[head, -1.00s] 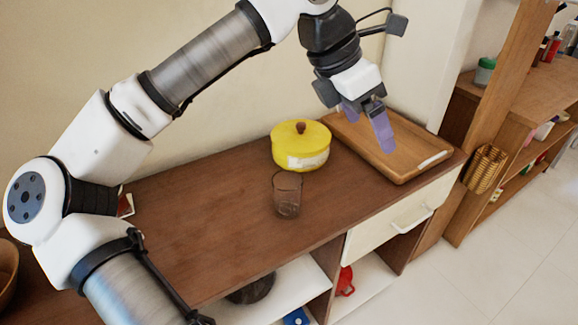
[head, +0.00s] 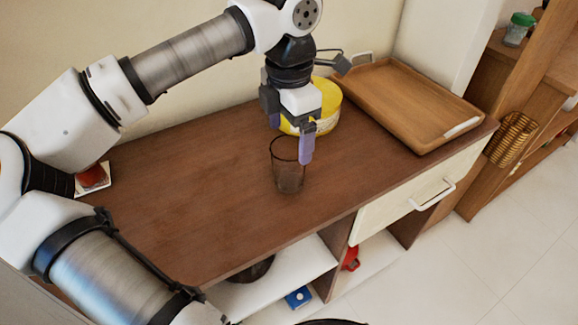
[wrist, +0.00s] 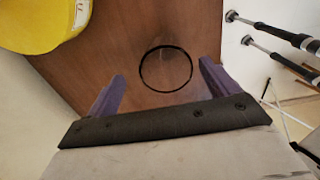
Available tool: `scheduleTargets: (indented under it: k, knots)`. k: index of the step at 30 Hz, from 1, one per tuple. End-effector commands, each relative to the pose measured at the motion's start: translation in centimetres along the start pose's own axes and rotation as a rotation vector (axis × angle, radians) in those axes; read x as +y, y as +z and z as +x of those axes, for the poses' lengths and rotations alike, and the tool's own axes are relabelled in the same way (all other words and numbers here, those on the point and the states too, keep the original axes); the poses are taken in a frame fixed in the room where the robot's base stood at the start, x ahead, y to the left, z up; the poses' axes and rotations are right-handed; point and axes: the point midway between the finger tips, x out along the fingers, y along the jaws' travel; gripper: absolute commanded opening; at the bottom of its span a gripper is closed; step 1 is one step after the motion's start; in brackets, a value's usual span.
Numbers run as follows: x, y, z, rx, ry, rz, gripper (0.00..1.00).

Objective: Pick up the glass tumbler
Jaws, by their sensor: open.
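The clear glass tumbler (head: 287,175) stands upright on the brown wooden cabinet top, in front of the yellow pot. In the wrist view its dark round rim (wrist: 166,69) shows from above, just beyond my fingertips and roughly between their lines. My gripper (head: 290,140) points down with purple fingers, open and empty. In the head view one finger overlaps the right side of the tumbler's rim; contact cannot be told. The wrist view shows both fingers of my gripper (wrist: 162,80) spread apart.
A yellow lidded pot (head: 327,108) stands close behind the tumbler, partly hidden by my gripper. A wooden tray (head: 410,100) lies at the back right.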

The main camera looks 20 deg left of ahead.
Motion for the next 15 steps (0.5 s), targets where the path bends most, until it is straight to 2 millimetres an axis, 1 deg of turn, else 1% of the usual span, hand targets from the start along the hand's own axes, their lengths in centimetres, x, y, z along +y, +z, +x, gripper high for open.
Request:
scheduleTargets:
  k: [5,9,12,15]
  knots:
    - [-0.3,-0.3,1.4,0.002,-0.003,0.001,0.87]
    - [-0.9,-0.6,3.5,0.000,-0.003,0.001,0.87]
    - [-0.8,-0.5,4.8,0.000,-0.001,0.000,0.87]
    - [-0.8,-0.5,5.4,0.000,-0.001,0.000,0.87]
